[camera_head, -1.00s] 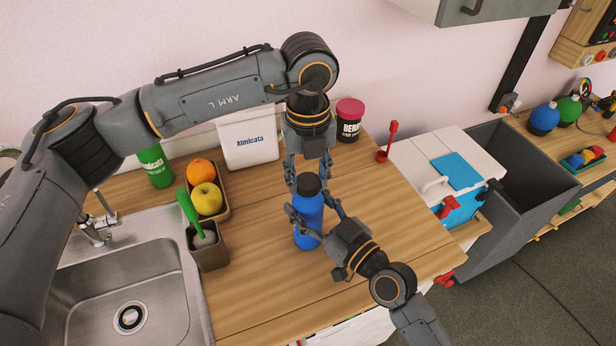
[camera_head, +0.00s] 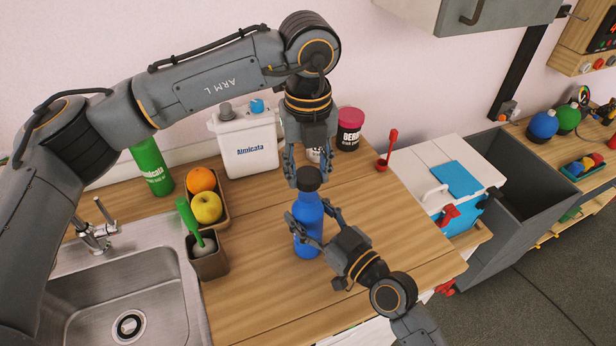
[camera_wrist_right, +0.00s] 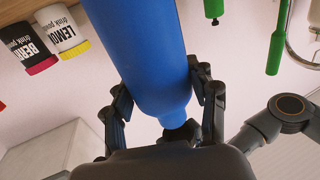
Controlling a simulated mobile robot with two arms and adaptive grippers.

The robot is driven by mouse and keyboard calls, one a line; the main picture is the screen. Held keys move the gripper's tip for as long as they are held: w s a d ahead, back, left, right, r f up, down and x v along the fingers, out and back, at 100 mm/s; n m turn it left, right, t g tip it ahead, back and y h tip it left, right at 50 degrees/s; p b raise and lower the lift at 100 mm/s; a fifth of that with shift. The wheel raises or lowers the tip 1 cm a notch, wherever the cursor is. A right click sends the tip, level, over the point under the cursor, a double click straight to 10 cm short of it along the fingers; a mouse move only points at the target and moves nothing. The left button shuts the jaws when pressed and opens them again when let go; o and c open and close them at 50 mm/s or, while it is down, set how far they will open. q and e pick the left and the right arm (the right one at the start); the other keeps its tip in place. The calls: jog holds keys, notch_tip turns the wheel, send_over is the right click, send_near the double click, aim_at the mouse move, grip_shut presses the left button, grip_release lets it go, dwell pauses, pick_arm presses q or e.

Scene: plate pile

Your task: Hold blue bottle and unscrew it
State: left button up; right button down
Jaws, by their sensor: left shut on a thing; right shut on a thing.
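The blue bottle (camera_head: 307,232) stands upright on the wooden counter, with its dark cap (camera_head: 308,179) on top. My left gripper (camera_head: 306,166) points down from above and is shut on the cap. My right gripper (camera_head: 314,218) comes from the lower right, its fingers shut around the bottle's upper body. In the right wrist view the bottle (camera_wrist_right: 150,50) appears upside down between the fingers of my right gripper (camera_wrist_right: 160,100). The cap is hidden there. Blue reaches up to the cap in the head view; I cannot tell whether a gap separates them.
A white jug (camera_head: 250,148) and a red-lidded tub (camera_head: 350,130) stand behind. A fruit tray (camera_head: 223,190), a brush holder (camera_head: 210,262) and the sink (camera_head: 130,285) lie left. The counter (camera_head: 410,240) is clear right of the bottle.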

jog(key=shift+c, duration=1.7)
grip_release()
